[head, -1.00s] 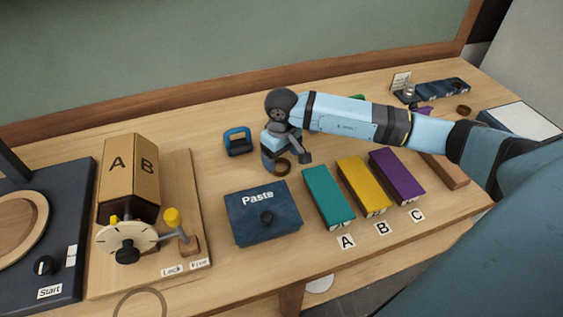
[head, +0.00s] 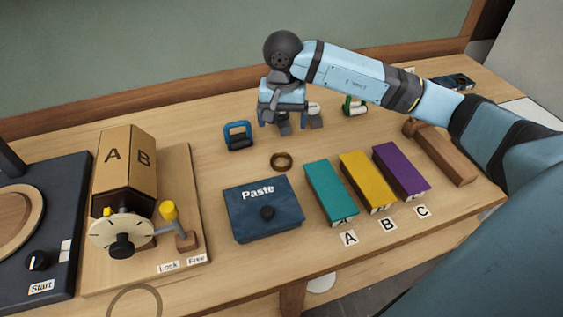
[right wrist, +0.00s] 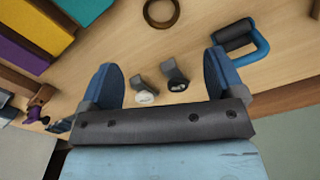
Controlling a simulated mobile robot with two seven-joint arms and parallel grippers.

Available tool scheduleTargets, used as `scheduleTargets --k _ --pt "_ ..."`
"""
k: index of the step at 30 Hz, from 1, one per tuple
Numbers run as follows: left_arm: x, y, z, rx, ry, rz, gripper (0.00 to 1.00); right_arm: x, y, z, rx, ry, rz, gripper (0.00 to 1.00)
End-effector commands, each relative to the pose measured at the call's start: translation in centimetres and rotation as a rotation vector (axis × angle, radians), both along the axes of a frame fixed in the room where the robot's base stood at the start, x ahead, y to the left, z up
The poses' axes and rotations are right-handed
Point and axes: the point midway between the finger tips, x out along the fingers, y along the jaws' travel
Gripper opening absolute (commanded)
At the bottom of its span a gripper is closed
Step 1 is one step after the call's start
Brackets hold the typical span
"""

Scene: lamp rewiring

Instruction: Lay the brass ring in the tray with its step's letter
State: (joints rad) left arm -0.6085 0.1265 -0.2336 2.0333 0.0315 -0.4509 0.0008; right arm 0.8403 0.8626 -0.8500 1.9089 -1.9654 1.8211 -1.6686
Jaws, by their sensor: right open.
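The brass ring (head: 281,169) lies flat on the table behind the dark blue Paste box (head: 245,222). It also shows, cut by the top edge, in the right wrist view (right wrist: 162,25). Teal (head: 330,187), yellow (head: 367,178) and purple (head: 400,168) long blocks or trays stand right of it, with cards A (head: 348,238), B (head: 388,225) and C (head: 423,212) in front. My right gripper (head: 300,125) is open and empty, behind the ring and apart from it. My left gripper is out of view.
Two small dark pieces (right wrist: 174,75) show between my fingers. A wooden block (head: 445,155) lies at right; a lettered drum (head: 127,165) stands at left.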

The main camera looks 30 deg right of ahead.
Motion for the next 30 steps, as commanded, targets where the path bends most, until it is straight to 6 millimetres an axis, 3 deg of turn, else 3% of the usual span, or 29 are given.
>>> scheduleTargets --k 6,12,17,30 --pt "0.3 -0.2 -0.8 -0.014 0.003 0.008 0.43 0.1 -0.2 0.2 0.0 0.0 -0.456 0.88" --pt "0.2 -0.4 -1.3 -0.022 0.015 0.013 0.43 0.1 -0.3 0.6 0.0 0.0 -0.721 0.88" --pt "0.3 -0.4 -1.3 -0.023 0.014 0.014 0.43 0.1 -0.3 0.1 -0.001 0.003 -0.787 0.88" --pt "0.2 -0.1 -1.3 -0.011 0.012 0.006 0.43 0.1 -0.3 -7.2 -0.001 0.003 -0.788 0.88"
